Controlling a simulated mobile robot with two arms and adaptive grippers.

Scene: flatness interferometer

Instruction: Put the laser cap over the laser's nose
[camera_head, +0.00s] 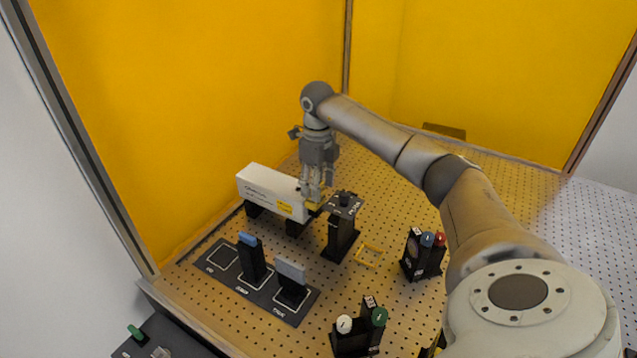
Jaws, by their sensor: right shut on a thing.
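The laser is a long white box (265,187) on black feet, lying along the left side of the perforated table. Its nose end points right, towards a black post, and my gripper partly covers it. My right gripper (314,196) points down at that end and is shut on the small yellow laser cap (314,206). The cap is at or just in front of the nose; whether it touches or surrounds it cannot be told. My left gripper is not in view.
A black post (340,236) with a labelled top stands just right of the nose. A yellow outline (368,255) marks the table. A dark tray (222,282) with upright optics lies in front of the laser. Dark holders with coloured knobs (424,254) (359,331) stand to the right and front.

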